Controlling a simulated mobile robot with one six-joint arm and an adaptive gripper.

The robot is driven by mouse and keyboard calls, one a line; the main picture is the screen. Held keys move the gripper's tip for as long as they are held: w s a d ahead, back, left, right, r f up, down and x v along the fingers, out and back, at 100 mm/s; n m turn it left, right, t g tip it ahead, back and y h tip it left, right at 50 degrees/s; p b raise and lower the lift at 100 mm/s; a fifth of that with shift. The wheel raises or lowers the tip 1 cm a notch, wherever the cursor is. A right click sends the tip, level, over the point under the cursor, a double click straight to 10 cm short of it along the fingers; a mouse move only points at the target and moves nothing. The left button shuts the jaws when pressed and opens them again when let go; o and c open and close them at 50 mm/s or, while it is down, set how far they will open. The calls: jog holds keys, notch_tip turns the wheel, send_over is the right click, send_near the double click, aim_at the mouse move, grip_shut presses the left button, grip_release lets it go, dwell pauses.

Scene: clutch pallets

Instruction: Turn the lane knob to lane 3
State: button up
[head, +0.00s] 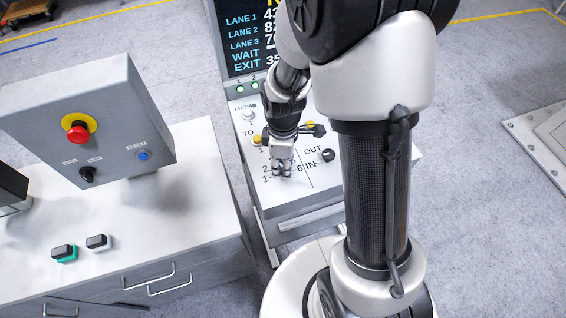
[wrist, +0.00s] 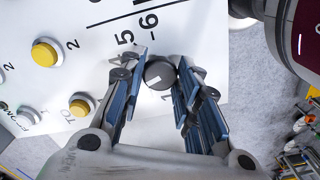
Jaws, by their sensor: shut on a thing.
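The dark round lane knob (wrist: 160,74) with a white mark shows in the wrist view between the two fingers of my gripper (wrist: 154,80). The printed numbers 5 and -6 are just beyond it on the white panel. In the head view my gripper (head: 281,170) points down at the sloped white panel (head: 325,181), beside the numbers 1, 2 and -6. There the knob is hidden behind the fingers. My gripper is shut on the knob. The exact lane that the white mark points to cannot be told.
A black IN/OUT knob (head: 327,155) stands right of my gripper. Yellow buttons (wrist: 46,53) and (wrist: 82,105) are on the same panel. A lane display (head: 245,40) rises behind it. A grey box with a red emergency button (head: 77,131) stands on the left cabinet.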

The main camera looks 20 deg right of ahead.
jog(key=o, duration=1.1)
jog(key=shift+r, duration=6)
